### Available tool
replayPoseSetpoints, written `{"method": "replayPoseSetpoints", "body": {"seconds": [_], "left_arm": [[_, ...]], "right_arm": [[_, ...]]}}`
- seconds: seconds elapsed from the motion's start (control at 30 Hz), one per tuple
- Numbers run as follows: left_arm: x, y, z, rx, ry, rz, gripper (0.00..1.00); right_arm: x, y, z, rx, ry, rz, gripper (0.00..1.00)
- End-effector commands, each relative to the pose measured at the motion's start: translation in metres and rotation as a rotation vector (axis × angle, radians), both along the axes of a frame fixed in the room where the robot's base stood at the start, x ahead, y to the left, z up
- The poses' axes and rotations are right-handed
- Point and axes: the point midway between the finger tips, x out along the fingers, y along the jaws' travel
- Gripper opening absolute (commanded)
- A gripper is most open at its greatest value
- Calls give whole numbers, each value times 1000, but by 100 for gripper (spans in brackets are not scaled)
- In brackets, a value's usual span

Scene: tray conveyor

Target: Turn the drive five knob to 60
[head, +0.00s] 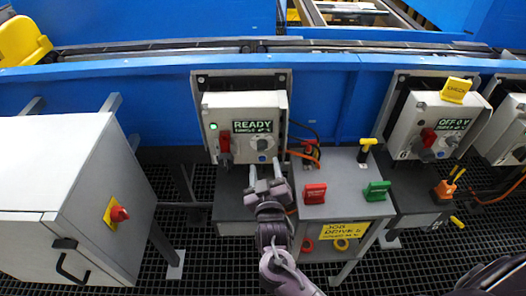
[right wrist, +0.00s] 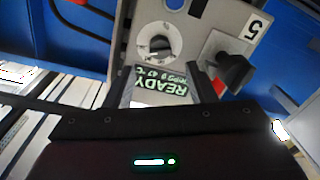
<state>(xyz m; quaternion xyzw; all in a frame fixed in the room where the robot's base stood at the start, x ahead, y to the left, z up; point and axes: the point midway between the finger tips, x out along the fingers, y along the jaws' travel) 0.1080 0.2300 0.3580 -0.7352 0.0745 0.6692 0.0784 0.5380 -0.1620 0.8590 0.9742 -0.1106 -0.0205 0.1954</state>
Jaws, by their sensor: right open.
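The drive five box (head: 214,105) is a pale grey unit on the blue conveyor side; a "5" label (right wrist: 252,28) shows in the right wrist view. Its display (head: 252,126) reads READY, and a green lamp is lit. Below the display is the round speed knob (head: 262,143), which also shows as a pale dial with a dark centre (right wrist: 155,42) in the right wrist view; its setting is too small to read. A red switch handle (head: 224,143) sits left of the knob. My right gripper (head: 265,172) is open and empty, just below the knob and apart from it.
A grey stand (head: 340,180) right of my right gripper carries a red block (head: 314,193), a green block (head: 376,190) and a yellow T-handle (head: 367,147). Orange cables hang beside the box. Another drive box (head: 405,130) reads OFF. A grey cabinet (head: 60,190) stands left.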

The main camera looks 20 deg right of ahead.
Motion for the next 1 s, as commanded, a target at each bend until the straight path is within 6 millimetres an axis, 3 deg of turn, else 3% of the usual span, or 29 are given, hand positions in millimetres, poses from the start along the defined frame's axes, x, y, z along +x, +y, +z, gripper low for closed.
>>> {"method": "replayPoseSetpoints", "body": {"seconds": [0.2, 0.4, 0.77, 1.0], "left_arm": [[0, 0, 4, 0, 0, 0, 78], [0, 1, 6, 1, 0, 0, 78], [0, 1, 6, 1, 1, 1, 78], [0, 1, 6, 1, 1, 2, 78]], "right_arm": [[36, -9, 3, 0, -2, 0, 50], [59, -13, 1, 2, 1, 1, 50], [66, -15, 0, 5, 3, 1, 50], [65, -15, 0, 4, 2, 1, 20]]}}
